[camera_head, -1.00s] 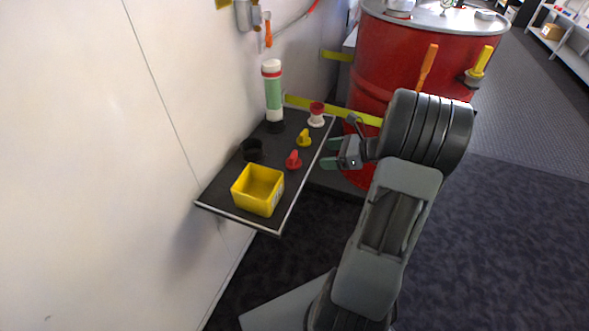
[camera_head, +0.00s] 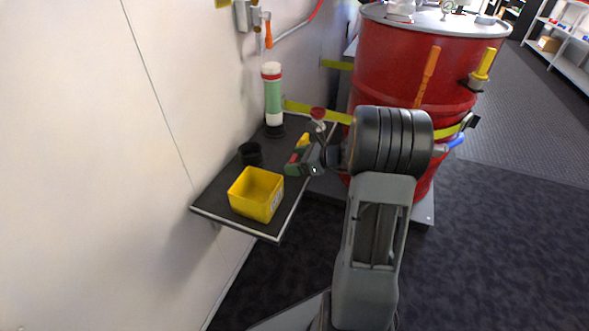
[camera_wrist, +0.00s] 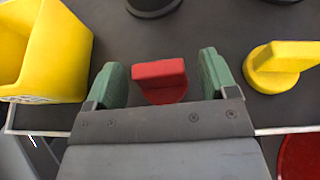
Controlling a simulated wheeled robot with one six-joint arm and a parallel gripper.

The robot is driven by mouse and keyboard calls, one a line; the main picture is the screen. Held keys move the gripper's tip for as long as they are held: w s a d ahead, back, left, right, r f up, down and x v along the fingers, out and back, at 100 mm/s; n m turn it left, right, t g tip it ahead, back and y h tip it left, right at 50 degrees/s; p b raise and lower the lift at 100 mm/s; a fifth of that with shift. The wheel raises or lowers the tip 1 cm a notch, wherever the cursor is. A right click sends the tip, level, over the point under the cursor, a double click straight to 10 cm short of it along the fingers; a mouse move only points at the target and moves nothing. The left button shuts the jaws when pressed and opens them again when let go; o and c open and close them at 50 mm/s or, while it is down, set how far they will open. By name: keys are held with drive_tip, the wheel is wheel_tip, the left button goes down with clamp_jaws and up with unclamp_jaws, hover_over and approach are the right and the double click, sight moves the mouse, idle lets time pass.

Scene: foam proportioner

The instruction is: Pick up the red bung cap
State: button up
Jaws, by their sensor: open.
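The red bung cap (camera_wrist: 160,82) sits on the dark shelf, its raised handle showing between the two green fingers of my gripper (camera_wrist: 160,84) in the wrist view. The fingers are open, with a gap on each side of the cap. The gripper body hides the cap's near part. In the head view, my gripper (camera_head: 295,163) is over the shelf's right edge, and only a sliver of red shows near the fingers. A yellow cap (camera_wrist: 281,63) lies to the right of the gripper in the wrist view, and is partly hidden in the head view (camera_head: 303,141).
A yellow bin (camera_head: 256,194) stands on the shelf (camera_head: 215,198) close to the gripper's left. A black cup (camera_head: 251,153), a green-and-white cylinder (camera_head: 273,95) and a red-topped white piece (camera_head: 318,115) stand farther back. A red drum (camera_head: 395,70) is behind my arm.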

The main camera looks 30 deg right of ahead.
drive_tip(key=shift+w+a+f, duration=0.15)
drive_tip(key=shift+w+a, duration=0.15)
drive_tip(key=shift+c, duration=0.4)
drive_tip(key=c, duration=0.9)
